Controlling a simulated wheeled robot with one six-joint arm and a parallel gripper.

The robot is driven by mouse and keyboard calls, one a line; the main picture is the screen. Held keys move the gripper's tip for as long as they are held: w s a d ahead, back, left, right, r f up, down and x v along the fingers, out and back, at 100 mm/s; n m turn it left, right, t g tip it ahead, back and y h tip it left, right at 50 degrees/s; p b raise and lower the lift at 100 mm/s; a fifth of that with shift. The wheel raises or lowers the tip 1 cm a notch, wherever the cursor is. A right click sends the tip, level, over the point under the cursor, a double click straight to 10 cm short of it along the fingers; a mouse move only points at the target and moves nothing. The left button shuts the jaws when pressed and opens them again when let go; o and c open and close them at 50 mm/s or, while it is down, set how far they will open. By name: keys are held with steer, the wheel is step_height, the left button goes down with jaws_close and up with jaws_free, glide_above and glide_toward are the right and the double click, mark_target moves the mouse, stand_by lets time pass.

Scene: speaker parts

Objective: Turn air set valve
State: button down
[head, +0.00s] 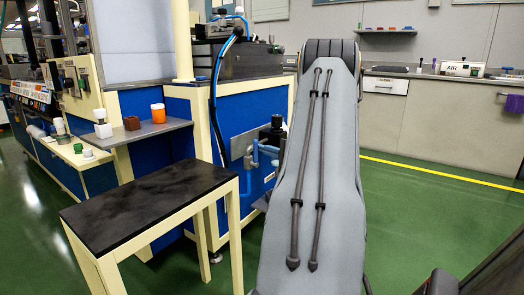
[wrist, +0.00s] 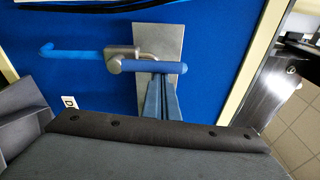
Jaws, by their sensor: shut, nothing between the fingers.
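The air set valve (wrist: 120,58) is in the upper middle of the wrist view, a metal body on a grey plate (wrist: 172,42) fixed to a blue panel. Its blue lever (wrist: 170,67) lies level, pointing right. A light blue pipe (wrist: 75,48) runs left from the body. My gripper (wrist: 159,80) is shut and empty, its blue-grey fingers reaching up to just below the lever. I cannot tell whether they touch it. In the head view, the blue pipework (head: 252,158) shows left of my arm, which hides the fingertips.
A black-topped table (head: 150,203) stands in front of the machine, left of my arm. A grey shelf (head: 140,131) holds an orange cup (head: 158,113) and other small parts. A counter (head: 440,110) runs along the back right. Green floor (head: 420,210) is open on the right.

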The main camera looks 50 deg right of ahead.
stand_by(0.3)
steer(key=w+d+b, duration=0.1)
steer(key=d+b, duration=0.1)
steer(key=d, duration=0.2)
steer(key=s+p, duration=0.3)
steer(key=s, duration=0.7)
steer(key=shift+a+p, duration=0.35)
